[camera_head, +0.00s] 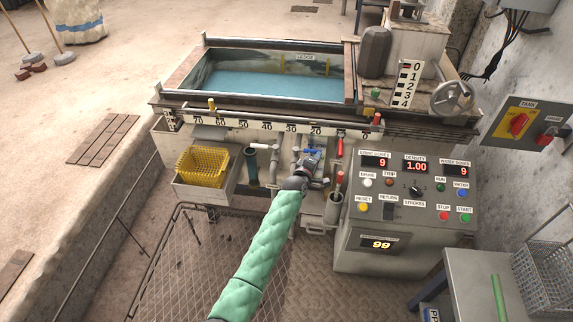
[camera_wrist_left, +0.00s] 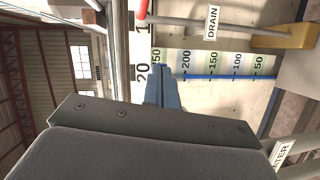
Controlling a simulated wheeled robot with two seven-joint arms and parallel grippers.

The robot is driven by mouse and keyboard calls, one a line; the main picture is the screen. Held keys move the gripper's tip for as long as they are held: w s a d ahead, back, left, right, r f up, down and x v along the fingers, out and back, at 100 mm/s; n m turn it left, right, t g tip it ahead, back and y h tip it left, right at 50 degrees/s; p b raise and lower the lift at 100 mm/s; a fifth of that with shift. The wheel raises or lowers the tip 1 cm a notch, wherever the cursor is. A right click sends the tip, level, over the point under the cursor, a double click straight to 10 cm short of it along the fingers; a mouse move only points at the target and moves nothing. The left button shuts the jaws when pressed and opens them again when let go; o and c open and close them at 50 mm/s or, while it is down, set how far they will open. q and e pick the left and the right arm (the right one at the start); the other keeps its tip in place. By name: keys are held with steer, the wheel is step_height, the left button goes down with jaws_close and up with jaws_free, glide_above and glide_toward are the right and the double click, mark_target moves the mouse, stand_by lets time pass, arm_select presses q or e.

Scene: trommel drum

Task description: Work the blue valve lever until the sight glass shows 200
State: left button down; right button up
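My left gripper (camera_head: 306,168) is at the pipework on the front of the tank, at the end of the green-sleeved arm. The blue valve lever (camera_head: 312,153) shows at its tip, touching or very close. In the left wrist view the dark gripper body fills the bottom, and a blue piece (camera_wrist_left: 162,88) stands at its front; whether this is lever or finger is unclear. The finger gap is hidden. The sight glass (camera_wrist_left: 228,77) lies sideways there, marked 50 to 250. Its blue column runs from the low end to about the 200 mark, its top partly near the blue piece.
A DRAIN tag (camera_wrist_left: 212,22) is beside the sight glass. The control panel (camera_head: 408,215) is right of the gripper, its lower display showing 99. A red-handled lever (camera_head: 340,148) is close on the right. A yellow basket (camera_head: 203,167) sits to the left.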

arm_select(q)
steer(key=shift+w+r, duration=0.2)
steer(key=shift+r, duration=0.15)
steer(key=f+v, duration=0.1)
steer(key=v, duration=0.7)
stand_by(0.4)
steer(key=shift+d+r, duration=0.1)
steer(key=shift+r, duration=0.05)
